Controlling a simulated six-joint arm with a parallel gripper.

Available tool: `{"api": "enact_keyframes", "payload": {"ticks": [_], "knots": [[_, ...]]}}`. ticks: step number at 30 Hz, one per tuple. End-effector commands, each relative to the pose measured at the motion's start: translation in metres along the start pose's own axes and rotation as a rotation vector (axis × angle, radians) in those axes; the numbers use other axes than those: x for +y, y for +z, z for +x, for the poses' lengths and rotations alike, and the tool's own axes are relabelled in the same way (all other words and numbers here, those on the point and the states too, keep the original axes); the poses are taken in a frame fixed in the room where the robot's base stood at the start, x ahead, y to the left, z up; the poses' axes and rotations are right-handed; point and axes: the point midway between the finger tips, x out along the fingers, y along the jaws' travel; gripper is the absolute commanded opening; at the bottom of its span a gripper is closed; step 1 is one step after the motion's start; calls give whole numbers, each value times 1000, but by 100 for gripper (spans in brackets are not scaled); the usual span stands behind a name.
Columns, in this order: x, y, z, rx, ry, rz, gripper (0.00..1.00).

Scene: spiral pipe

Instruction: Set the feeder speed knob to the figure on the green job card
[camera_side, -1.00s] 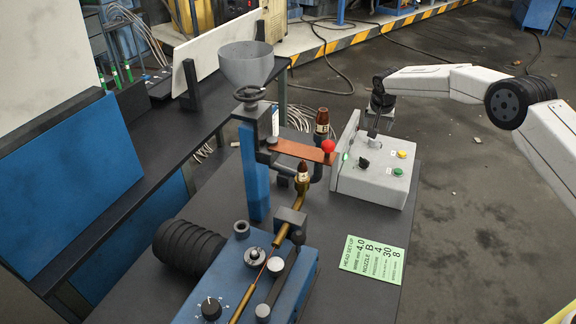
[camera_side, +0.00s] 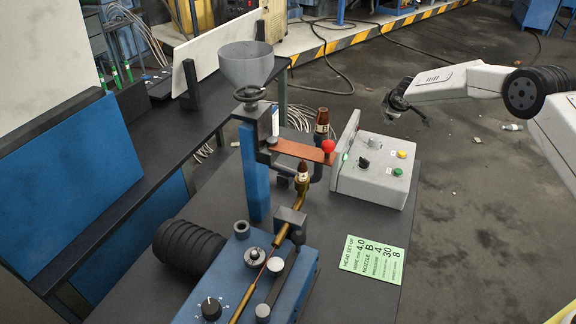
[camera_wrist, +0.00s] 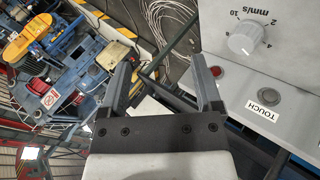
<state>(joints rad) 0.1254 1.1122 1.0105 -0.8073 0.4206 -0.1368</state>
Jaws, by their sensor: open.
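The green job card (camera_side: 374,260) lies flat on the dark table's front right. It reads "HEAD SET-UP", "4.0", "NOZZLE B", "PRESSURE 4", then 30 and 8; the last row labels are too small to read surely. A black dial knob (camera_side: 211,308) sits on the blue machine (camera_side: 186,314). Another dark knob (camera_side: 363,162) is on the grey control box (camera_side: 374,185). In the wrist view, a pale round knob (camera_wrist: 243,38) has a dial marked "mm/s". No readable label names the feeder speed knob. My gripper (camera_side: 408,115) is open, empty and clear of the box; its fingers show in the wrist view (camera_wrist: 163,75).
The box has yellow (camera_side: 402,154) and green (camera_side: 398,172) buttons. A grey funnel (camera_side: 246,64) rises behind. A "TOUCH" label (camera_wrist: 263,111) is below the mm/s knob.

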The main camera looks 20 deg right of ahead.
Motion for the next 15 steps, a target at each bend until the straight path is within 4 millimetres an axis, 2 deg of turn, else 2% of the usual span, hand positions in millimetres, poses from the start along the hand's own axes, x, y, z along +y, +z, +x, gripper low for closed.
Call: {"api": "enact_keyframes", "payload": {"ticks": [9, 15], "knots": [[8, 4, 3, 119, 88, -669, 83], [2, 4, 2, 197, 146, -1095, 83]]}}
